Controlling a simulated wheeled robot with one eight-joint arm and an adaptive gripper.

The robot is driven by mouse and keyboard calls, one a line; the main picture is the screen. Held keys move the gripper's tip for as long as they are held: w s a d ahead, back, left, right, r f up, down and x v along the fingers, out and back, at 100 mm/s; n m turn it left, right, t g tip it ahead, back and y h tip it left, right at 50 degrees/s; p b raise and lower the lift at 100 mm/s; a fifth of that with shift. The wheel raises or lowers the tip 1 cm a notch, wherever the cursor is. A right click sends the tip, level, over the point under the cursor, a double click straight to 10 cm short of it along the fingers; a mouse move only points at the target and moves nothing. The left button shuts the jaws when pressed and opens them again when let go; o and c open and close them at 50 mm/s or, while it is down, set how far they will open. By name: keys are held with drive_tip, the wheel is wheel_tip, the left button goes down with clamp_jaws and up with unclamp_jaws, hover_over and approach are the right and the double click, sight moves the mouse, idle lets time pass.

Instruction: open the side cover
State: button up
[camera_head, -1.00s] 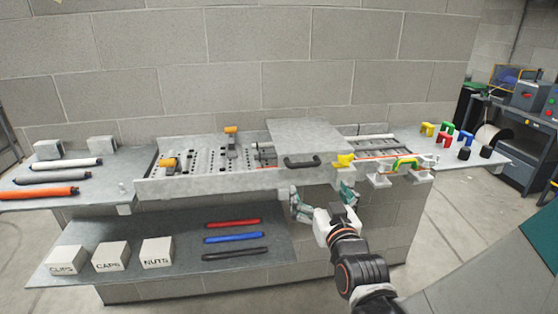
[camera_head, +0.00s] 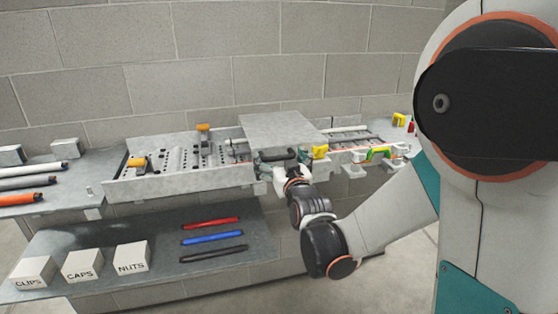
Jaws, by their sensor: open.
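The side cover (camera_head: 282,130) is a flat grey plate lying over the right half of the long grey bench unit. A black bar handle (camera_head: 278,155) is on its front edge. My gripper (camera_head: 276,170) is open, just in front of and below the handle. Its greenish fingers are small and partly hidden behind my wrist, so I cannot tell whether they touch the handle or surround it. The cover lies flat.
A yellow clamp (camera_head: 320,151) sits right of the handle, near a green handle (camera_head: 378,153). Perforated plates with orange-topped clamps (camera_head: 137,162) lie left of the cover. The lower shelf (camera_head: 150,272) holds labelled white boxes and coloured rods. My own arm blocks the right side.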

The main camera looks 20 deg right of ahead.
drive_tip(key=c, duration=1.2)
drive_tip(key=shift+r, duration=0.1)
drive_tip(key=shift+c, duration=0.3)
